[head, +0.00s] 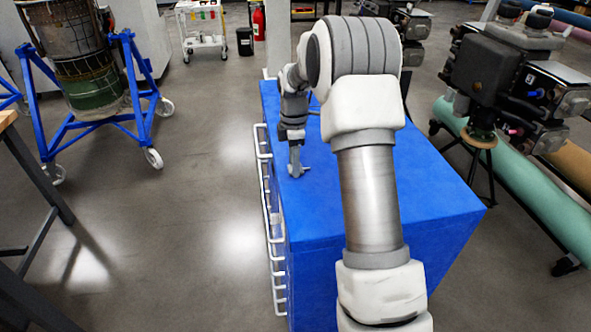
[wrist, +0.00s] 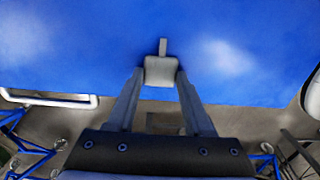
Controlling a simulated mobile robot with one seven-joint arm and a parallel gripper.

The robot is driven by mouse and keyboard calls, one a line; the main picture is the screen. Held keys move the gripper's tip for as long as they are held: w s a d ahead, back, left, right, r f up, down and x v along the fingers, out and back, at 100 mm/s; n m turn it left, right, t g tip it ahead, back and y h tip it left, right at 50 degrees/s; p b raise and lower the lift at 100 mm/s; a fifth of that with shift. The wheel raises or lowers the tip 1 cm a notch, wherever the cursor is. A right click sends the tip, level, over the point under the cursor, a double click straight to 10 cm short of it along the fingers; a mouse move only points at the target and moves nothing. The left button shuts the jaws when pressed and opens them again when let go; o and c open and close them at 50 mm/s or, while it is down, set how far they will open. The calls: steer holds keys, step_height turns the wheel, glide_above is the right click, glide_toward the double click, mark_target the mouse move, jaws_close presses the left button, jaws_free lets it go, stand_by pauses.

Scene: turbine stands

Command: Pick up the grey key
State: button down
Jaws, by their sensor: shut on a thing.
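My gripper (head: 295,165) is low over the left part of the blue cabinet top (head: 340,198), near its left edge. In the wrist view my gripper (wrist: 161,72) has its two fingers closed in on the sides of the grey key (wrist: 161,70). The key has a square grey head between the fingertips and a narrow shaft pointing away over the blue top. In the head view the key (head: 305,169) is a small grey bit at the fingertips. I cannot tell whether the key touches the top.
White handles (head: 268,200) run down the cabinet's left side. A blue wheeled stand (head: 140,120) is on the left. Dark machinery (head: 510,80) and a green cylinder (head: 540,195) are on the right. Grey floor (head: 200,210) is clear left of the cabinet.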

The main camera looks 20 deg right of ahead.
stand_by(0.5)
steer(key=shift+r, duration=0.55)
step_height(320, 180, up, 3)
steer(key=shift+f+b, duration=0.2)
steer(key=shift+b, duration=0.2)
steer(key=s+d+r+b, duration=0.1)
steer(key=s+d+r, duration=0.6)
steer(key=s+d, duration=0.1)
steer(key=shift+s+r+b, duration=0.15)
steer(key=shift+s+b, duration=0.1)
steer(key=shift+b, duration=0.15)
steer(key=c, duration=1.1)
jaws_free()
jaws_close()
